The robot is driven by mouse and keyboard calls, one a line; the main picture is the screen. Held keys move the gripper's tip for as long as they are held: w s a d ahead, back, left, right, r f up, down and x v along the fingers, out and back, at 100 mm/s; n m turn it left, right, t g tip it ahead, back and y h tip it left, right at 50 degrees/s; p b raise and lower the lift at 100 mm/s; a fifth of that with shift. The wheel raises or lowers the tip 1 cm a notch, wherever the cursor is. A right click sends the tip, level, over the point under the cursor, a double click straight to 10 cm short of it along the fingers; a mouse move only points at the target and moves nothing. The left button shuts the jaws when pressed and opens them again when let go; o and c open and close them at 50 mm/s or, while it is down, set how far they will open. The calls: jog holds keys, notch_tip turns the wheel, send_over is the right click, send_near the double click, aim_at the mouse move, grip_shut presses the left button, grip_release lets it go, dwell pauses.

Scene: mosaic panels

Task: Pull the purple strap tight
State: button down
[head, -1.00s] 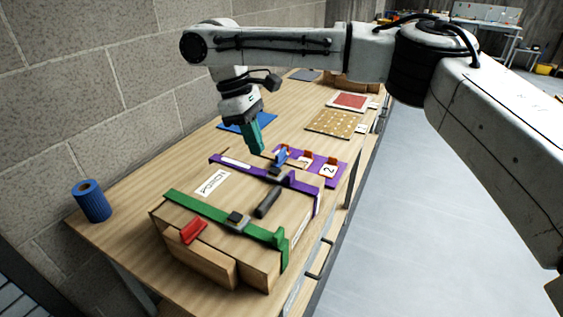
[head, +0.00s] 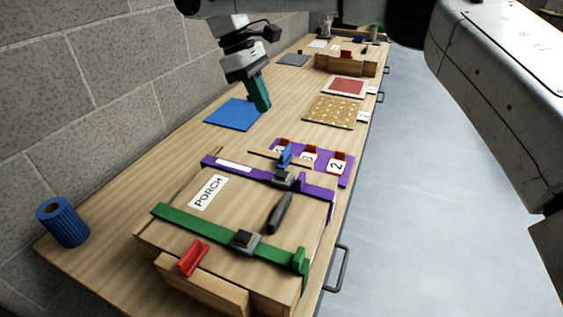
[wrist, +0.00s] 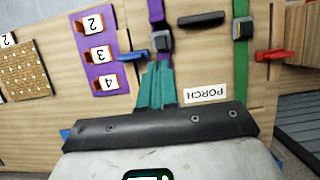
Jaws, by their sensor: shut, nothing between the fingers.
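The purple strap (head: 222,163) runs across the far part of a wooden box (head: 250,200) labelled PORCH and hangs over its right side. A dark buckle (head: 284,177) sits on it, with a blue lever (head: 286,155) just beyond. I cannot tell how taut the strap is. My gripper (head: 264,108), with teal fingers, is shut and empty, above the table beyond the box and apart from the strap. In the wrist view my fingers (wrist: 158,68) hide part of the strap, whose upper length (wrist: 156,12) and buckle (wrist: 162,40) show.
A green strap (head: 195,225) with its own buckle and a red lever (head: 194,257) crosses the near part of the box. A black handle (head: 280,212) lies between the straps. A purple rack (head: 347,177) with numbered tags stands behind. A blue roll (head: 63,222) stands left.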

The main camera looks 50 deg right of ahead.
jog(key=b, duration=0.6)
send_near(286, 173)
jog(key=x, duration=0.2)
jog(key=w+x, duration=0.1)
jog(key=x, duration=0.2)
jog(key=shift+a+f+p, duration=0.15)
jog(key=shift+f+p, duration=0.15)
jog(key=shift+f, duration=0.05)
jog(key=s, duration=0.1)
jog(key=s+d, duration=0.1)
jog(key=s, duration=0.1)
jog(key=shift+p, duration=0.3)
jog(key=shift+s+d+f, duration=0.15)
jog(key=shift+s, duration=0.25)
